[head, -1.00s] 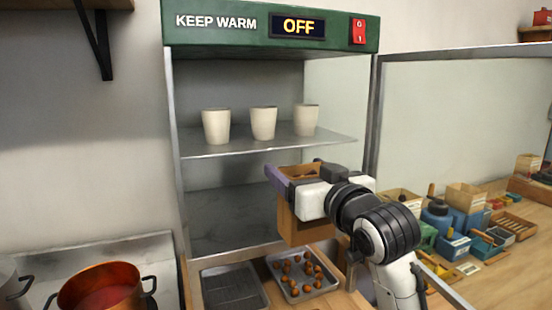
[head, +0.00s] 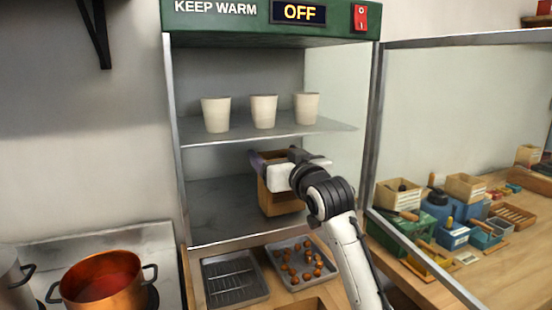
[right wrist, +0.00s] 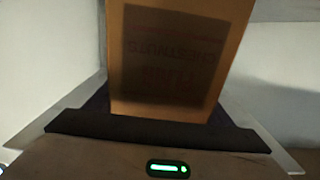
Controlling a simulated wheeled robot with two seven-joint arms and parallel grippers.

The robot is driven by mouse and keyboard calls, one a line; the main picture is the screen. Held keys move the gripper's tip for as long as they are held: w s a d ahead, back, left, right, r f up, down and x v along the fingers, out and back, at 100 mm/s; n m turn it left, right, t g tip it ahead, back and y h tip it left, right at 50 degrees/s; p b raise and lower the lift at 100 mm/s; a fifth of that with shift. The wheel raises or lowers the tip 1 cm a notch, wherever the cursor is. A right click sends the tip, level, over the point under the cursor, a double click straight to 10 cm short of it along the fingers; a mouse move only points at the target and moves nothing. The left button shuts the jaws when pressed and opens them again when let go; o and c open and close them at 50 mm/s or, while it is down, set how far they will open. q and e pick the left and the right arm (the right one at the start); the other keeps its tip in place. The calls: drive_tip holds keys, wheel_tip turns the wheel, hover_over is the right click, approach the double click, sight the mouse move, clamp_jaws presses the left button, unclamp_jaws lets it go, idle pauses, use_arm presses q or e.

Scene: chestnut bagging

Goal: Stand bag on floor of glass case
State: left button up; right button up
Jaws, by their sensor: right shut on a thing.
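The brown paper bag (head: 279,203) is upright inside the glass case, in the lower compartment under the shelf. My right gripper (head: 268,162) is shut on the bag's upper part and reaches in through the open front. The bag is over the case floor (head: 215,222); I cannot tell whether its base touches. The glass case (head: 172,130) has a green top reading "KEEP WARM" and "OFF". My left gripper is out of view.
Three pale cups (head: 263,110) stand on the shelf (head: 240,133) above the bag. A tray of chestnuts (head: 325,273) and a rack tray (head: 232,288) lie in front. A copper pot (head: 105,285) is at left. Boxes and tools (head: 445,225) crowd the right counter.

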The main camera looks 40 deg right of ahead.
drive_tip(key=shift+f, duration=0.3)
drive_tip(key=o, duration=1.8)
drive_tip(key=shift+f, duration=0.15)
drive_tip(key=b+v, duration=0.1)
drive_tip(key=v, duration=1.1)
